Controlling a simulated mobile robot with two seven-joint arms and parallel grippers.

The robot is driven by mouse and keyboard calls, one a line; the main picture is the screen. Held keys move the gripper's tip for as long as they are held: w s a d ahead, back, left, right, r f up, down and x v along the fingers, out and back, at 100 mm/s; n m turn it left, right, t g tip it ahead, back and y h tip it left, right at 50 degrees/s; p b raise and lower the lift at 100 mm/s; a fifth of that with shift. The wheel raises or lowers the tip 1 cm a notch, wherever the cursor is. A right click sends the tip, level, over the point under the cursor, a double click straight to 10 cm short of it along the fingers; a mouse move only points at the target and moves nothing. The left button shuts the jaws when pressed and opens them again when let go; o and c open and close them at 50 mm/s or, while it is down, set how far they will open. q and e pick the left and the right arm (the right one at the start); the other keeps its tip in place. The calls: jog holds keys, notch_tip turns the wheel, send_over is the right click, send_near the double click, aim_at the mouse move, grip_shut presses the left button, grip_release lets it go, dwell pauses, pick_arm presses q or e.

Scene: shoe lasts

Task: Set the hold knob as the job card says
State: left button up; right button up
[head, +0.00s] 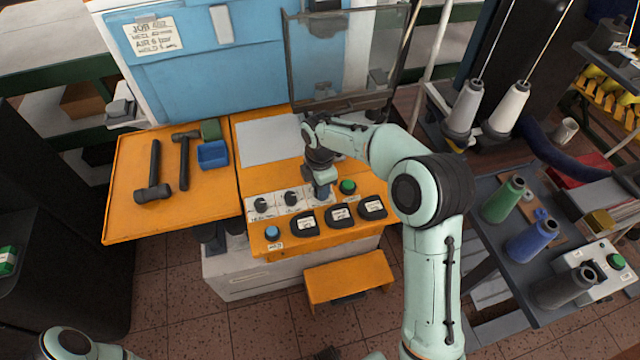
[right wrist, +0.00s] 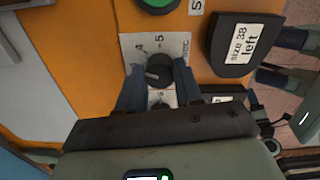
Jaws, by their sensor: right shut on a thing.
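The job card (head: 153,37) is on the blue panel at the back; it has lines for heel, air and hold, but the hold value is too small to read surely. My right gripper (head: 321,190) reaches down to the right end of the row of knobs on the orange press table. In the right wrist view its fingers are shut on a dark round knob (right wrist: 158,70) on a white scale plate (right wrist: 172,43). The plate shows 4, 5 and "sec". The knob's exact setting is unclear. My left gripper is out of view.
Two more knobs, the left one (head: 261,205) and the middle one (head: 291,198), stand beside it. A green button (head: 347,187), a blue button (head: 272,232) and black labelled pads (head: 340,216) are close by. Hammers (head: 153,175) and a blue bin (head: 213,154) lie left.

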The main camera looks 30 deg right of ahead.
jog(key=m, duration=0.3)
jog(key=shift+m+p, duration=0.3)
jog(key=shift+m, duration=0.1)
jog(key=m, duration=0.3)
jog(key=shift+m, duration=0.3)
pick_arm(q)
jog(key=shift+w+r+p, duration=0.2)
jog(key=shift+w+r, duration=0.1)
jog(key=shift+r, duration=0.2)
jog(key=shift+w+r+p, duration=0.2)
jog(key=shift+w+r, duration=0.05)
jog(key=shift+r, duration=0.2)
pick_arm(e)
jog(key=m, duration=0.6)
jog(key=shift+m, duration=0.4)
jog(key=o, duration=1)
jog(key=shift+o, duration=0.2)
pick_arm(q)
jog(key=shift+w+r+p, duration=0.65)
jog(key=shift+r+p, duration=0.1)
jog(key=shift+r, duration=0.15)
pick_arm(e)
notch_tip(320, 180, up, 13)
jog(key=shift+r, duration=0.2)
